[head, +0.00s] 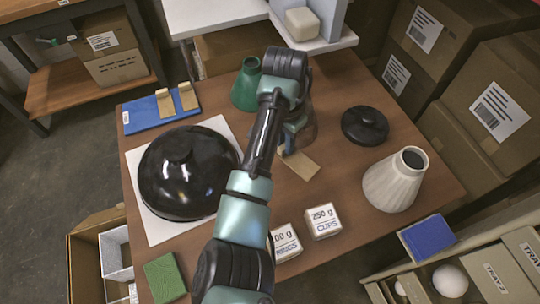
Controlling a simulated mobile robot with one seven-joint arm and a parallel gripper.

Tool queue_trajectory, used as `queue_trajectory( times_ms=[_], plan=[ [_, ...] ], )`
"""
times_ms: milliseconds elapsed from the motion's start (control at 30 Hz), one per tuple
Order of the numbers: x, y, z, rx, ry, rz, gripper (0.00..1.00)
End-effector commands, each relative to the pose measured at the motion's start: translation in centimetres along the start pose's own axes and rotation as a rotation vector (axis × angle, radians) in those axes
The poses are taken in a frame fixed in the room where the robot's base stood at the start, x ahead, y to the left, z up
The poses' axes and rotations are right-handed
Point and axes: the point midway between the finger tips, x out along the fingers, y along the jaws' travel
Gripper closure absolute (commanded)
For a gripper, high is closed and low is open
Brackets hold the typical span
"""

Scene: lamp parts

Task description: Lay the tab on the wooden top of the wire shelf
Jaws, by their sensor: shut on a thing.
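My gripper (291,140) is over the middle of the brown table, mostly hidden behind my own wrist, and its fingertips are hard to make out. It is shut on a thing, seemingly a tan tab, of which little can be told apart. A flat tan piece (303,165) shows just below and right of the fingers; I cannot tell whether it touches them. Two similar tan tabs (165,104) (187,96) stand on a blue board (140,117) at the table's far left.
A glossy black lamp shade (185,180) lies on a white sheet (150,226) at left. A green cone (245,86) stands behind my arm. A black disc (365,125), a cream cone (394,184) and a white "CLIPS" block (323,221) occupy the right and front.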

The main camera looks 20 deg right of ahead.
Motion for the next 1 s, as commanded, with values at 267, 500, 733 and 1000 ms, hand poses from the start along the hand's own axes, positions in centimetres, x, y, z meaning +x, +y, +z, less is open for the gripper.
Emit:
queue_trajectory(
  times_ms=[267, 500, 733, 1000],
  plan=[
    [-0.8, -1.3, 3.7, 0.017, -0.067, 0.000, 1.00],
    [0.8, -1.2, 3.8, 0.016, -0.067, 0.000, 1.00],
    [3.4, -1.2, 3.9, 0.015, -0.066, 0.000, 1.00],
    [6.5, -1.2, 4.1, 0.016, -0.066, 0.000, 1.00]
  ],
)
